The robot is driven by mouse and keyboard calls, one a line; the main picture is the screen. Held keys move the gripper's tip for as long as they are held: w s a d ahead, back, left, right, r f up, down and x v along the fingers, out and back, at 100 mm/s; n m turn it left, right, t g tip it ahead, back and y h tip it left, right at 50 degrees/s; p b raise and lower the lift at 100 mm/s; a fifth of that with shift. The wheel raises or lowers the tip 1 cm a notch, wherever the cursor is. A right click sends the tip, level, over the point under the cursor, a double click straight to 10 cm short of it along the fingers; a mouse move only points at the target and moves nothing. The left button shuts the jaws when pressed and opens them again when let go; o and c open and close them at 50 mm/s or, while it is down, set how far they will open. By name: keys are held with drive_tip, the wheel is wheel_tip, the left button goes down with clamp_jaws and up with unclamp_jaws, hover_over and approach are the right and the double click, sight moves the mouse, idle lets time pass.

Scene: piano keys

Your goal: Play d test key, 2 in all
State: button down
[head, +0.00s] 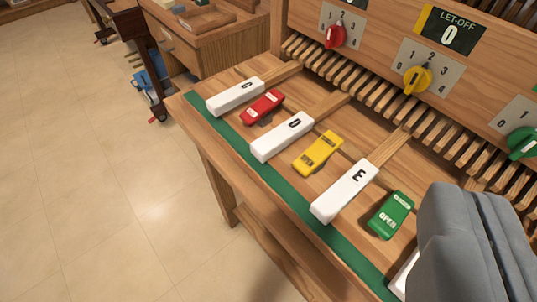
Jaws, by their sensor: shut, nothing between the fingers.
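The white D key (283,136) lies on the wooden key bench, between the red and yellow rockers, with its letter facing up. The white C key (235,96) is to its upper left and the white E key (345,191) to its lower right. My gripper (472,235) is the grey shape at the lower right, shut and empty. It is well to the right of the D key and apart from it. It partly hides another white key (402,275) at the bottom edge.
Red (263,107), yellow (318,152) and green (391,214) rockers sit between the keys. Behind rises a wooden panel with red (335,36), yellow (416,79) and green (523,142) knobs and a LET-OFF display (450,35) reading 0. Open floor lies left.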

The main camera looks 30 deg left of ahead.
drive_tip(key=w+a+f+n+g, duration=0.3)
drive_tip(key=w+a+n+g, duration=0.25)
drive_tip(key=w, duration=0.45)
drive_tip(key=n+g, duration=0.6)
drive_tip(key=g, duration=0.3)
hover_over(270, 142)
drive_tip(key=shift+h, duration=0.4)
drive_tip(key=shift+f, duration=2.1)
wheel_tip(270, 142, down, 14)
drive_tip(key=shift+f, duration=0.1)
